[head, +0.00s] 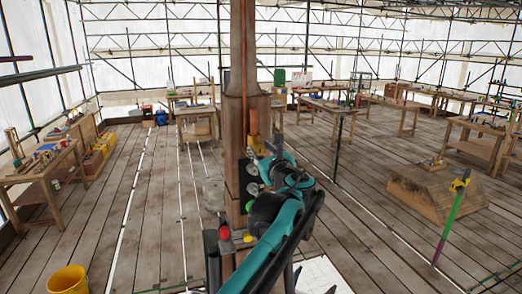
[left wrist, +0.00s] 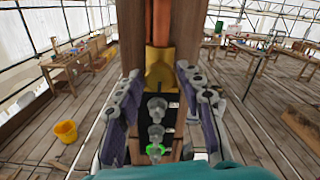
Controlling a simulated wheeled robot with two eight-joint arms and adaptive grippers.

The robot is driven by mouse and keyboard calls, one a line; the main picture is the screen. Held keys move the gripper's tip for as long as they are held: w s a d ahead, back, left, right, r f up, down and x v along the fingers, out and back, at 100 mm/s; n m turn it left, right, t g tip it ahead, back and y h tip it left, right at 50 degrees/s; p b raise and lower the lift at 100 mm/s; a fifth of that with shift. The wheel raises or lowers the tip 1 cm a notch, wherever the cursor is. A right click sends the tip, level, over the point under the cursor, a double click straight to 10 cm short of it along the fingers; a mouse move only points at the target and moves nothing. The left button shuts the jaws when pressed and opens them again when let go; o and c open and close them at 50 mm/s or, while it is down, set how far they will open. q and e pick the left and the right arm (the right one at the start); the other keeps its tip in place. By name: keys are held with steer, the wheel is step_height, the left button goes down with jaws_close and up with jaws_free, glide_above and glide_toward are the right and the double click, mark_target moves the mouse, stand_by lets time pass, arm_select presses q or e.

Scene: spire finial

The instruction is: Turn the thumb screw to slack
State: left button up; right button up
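The wooden spire post (head: 239,60) stands upright in the middle of the head view. A yellow collar (left wrist: 160,68) sits on it below an orange-brown rod (left wrist: 162,22) in the left wrist view. Below the collar, a dark plate carries a column of grey round thumb screws (left wrist: 156,108); the lowest has a bright green ring (left wrist: 155,150). My left gripper (left wrist: 158,78) is open, one finger on each side of the collar and screws, with gaps visible. In the head view, the left gripper (head: 263,160) partly hides this hardware. My right gripper is not in view.
A yellow bucket (head: 67,280) stands on the plank floor at lower left. Workbenches (head: 40,170) line the left and back. A wooden block (head: 436,190) and a green-purple pole (head: 450,222) stand at right. Open floor lies between them.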

arm_select(q)
jaws_close()
